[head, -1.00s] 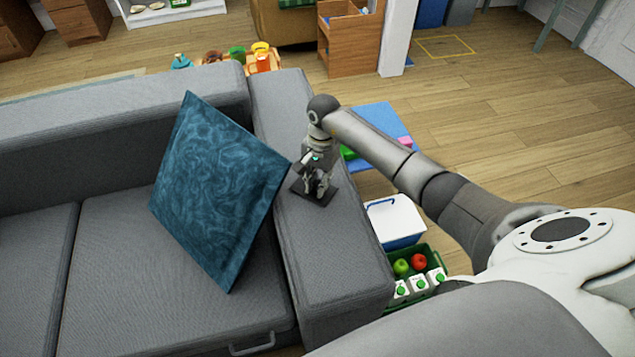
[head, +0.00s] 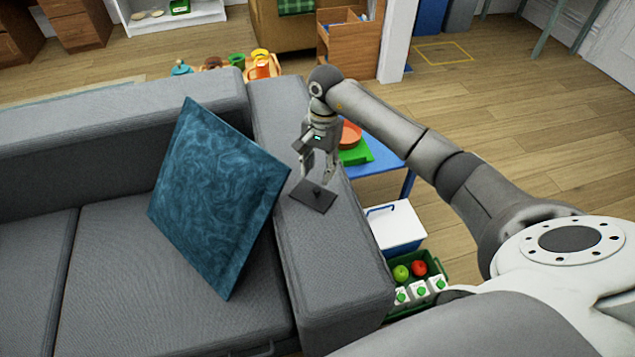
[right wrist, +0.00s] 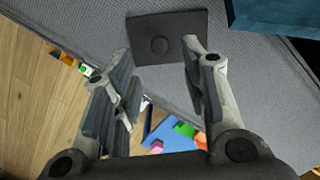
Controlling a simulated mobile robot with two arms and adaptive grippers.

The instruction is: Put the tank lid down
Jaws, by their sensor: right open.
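The tank lid (head: 313,196) is a small dark square plate with a knob in its middle. It lies flat on the grey sofa's armrest (head: 335,255), to the right of the blue cushion. It also shows at the top of the right wrist view (right wrist: 182,42). My right gripper (head: 319,179) is open and empty just above the lid, with its fingers apart from the knob. In the right wrist view its two fingers (right wrist: 157,65) are spread wide, with the lid beyond the tips. My left gripper is not in view.
The blue cushion (head: 217,195) leans on the sofa seat beside the armrest. Right of the armrest stand a blue table (head: 385,165) with a green and an orange item, a white and blue cooler (head: 398,222) and a green crate (head: 441,268). The floor at right is clear.

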